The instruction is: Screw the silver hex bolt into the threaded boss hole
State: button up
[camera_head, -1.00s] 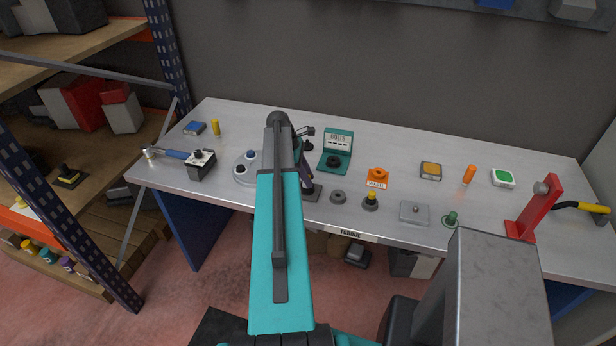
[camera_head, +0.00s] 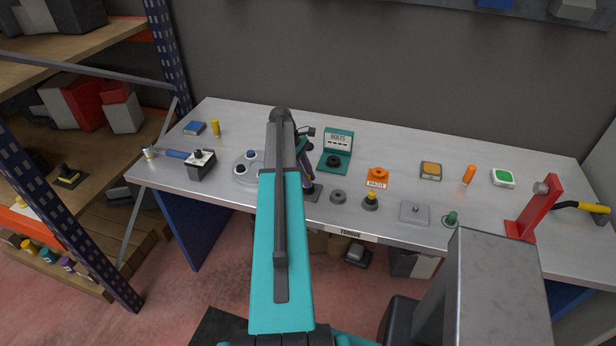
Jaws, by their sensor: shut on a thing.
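My gripper (camera_head: 309,178) is largely hidden behind my own teal and dark arm. Its dark end shows just right of the arm, low over a small dark square plate (camera_head: 314,194) near the bench's front edge. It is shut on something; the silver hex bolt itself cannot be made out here. The threaded boss hole cannot be made out either; the spot under the gripper is partly covered.
A round grey base (camera_head: 241,178) and black box (camera_head: 200,170) stand left. A red bracket (camera_head: 541,208) rises at far right.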

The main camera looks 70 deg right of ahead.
jog(key=o, duration=0.6)
jog(key=shift+n+h, duration=0.3)
jog(key=shift+n, duration=0.6)
jog(key=shift+n+h, duration=0.4)
jog(key=shift+n, duration=0.4)
jog(key=shift+n+t+h, duration=0.3)
jog(key=shift+n, duration=0.6)
